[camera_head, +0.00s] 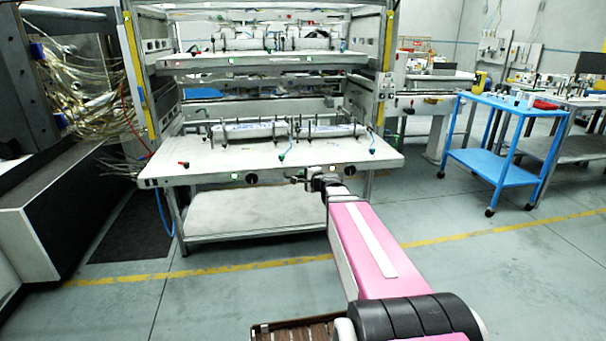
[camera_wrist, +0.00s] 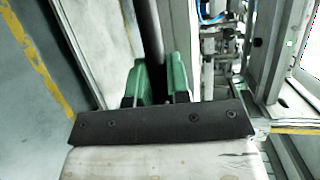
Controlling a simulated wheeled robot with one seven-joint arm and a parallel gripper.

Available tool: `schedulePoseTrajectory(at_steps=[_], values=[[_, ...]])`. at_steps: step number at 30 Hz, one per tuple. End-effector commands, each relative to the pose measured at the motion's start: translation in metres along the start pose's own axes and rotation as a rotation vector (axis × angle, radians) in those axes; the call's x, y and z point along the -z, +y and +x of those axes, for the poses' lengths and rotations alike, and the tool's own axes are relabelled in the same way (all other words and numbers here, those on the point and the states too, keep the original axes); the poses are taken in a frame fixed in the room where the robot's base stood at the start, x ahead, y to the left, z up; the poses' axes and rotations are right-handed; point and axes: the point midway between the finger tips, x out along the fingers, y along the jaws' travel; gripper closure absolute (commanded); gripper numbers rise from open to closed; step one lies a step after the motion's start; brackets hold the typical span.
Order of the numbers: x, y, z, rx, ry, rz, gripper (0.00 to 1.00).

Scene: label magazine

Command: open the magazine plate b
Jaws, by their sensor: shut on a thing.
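A pale magazine plate (camera_head: 200,160) juts out of the rack toward me at the lower level, with long metal blocks and upright pins on it. A second plate (camera_head: 215,62) sits higher in the rack. No letter shows, so I cannot tell which is plate b. My gripper (camera_head: 316,183) is at the front edge of the lower plate, right of the middle. In the wrist view its green fingers (camera_wrist: 162,82) are shut on a dark bar (camera_wrist: 150,40) at the plate's front; the contact is partly hidden.
Rack posts (camera_head: 388,60) stand at both sides. A lower shelf (camera_head: 250,212) is under the jutting plate. A blue cart (camera_head: 495,165) stands to the right, a dark machine (camera_head: 50,190) to the left. The floor in front of the rack is mostly clear.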

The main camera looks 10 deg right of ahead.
Motion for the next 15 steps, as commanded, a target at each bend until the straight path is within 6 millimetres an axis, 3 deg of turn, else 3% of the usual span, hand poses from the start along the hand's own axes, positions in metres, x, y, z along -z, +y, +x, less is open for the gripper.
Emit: schedulePoseTrajectory(at_steps=[14, 15], values=[[-0.0026, 0.0017, -0.0051, -0.001, -0.003, -0.002, 1.0], [-0.0026, 0.0017, -0.005, -0.001, -0.003, -0.001, 0.7]])
